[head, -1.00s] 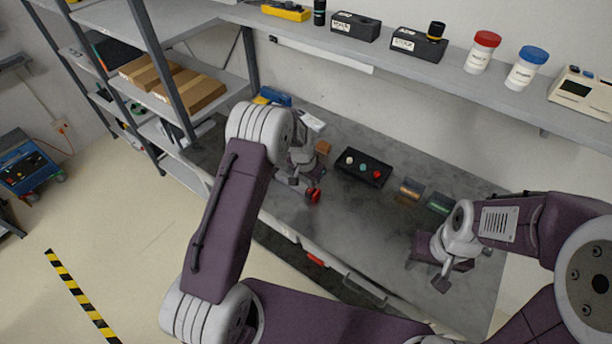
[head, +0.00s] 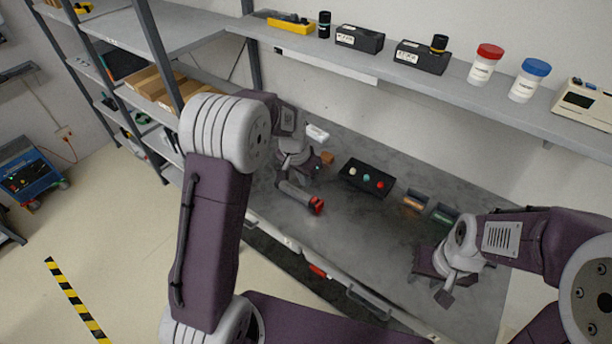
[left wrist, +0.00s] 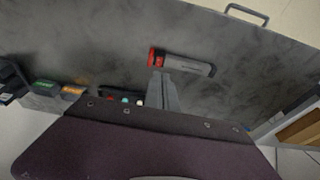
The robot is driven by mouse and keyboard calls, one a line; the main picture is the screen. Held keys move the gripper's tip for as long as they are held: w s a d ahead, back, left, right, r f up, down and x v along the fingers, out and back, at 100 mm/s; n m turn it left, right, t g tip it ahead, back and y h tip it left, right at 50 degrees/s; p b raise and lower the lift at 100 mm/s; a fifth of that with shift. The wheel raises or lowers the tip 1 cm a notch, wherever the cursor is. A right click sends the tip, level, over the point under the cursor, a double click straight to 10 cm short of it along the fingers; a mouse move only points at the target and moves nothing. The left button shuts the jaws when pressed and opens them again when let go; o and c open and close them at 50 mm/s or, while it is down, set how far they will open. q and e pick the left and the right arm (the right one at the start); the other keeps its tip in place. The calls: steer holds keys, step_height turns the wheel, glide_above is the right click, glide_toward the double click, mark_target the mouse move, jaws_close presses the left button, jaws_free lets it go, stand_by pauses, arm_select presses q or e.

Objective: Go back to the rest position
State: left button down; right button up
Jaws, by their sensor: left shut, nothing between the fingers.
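My left gripper (head: 287,178) is over the left part of the grey workbench, behind the flashlight in the head view. Its fingers are shut and empty in the left wrist view (left wrist: 164,98). A grey flashlight with a red head (head: 301,198) lies on its side on the bench, apart from the gripper; it also shows in the left wrist view (left wrist: 185,63), just past the fingertips. My right gripper (head: 436,282) hangs low over the right part of the bench, and I cannot tell whether its fingers are apart.
The workbench (head: 350,235) is mostly bare in the middle. A black box with coloured knobs (head: 367,177) and small bins (head: 414,203) stand at its back. A wall shelf (head: 462,90) with jars and boxes runs above. A rack (head: 160,85) stands at the left.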

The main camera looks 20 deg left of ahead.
arm_select(q)
steer(key=s+a+f+n+b, duration=0.1)
steer(key=s+n+b, duration=0.1)
steer(key=s, duration=0.8)
steer(key=s+f+n+g+b, duration=0.1)
steer(key=s+f+n, duration=0.1)
steer(key=s, duration=0.9)
steer(key=shift+a+f+y+b, duration=0.3)
steer(key=shift+a+b, duration=0.05)
steer(key=shift+b, duration=0.05)
steer(key=shift+s, duration=0.1)
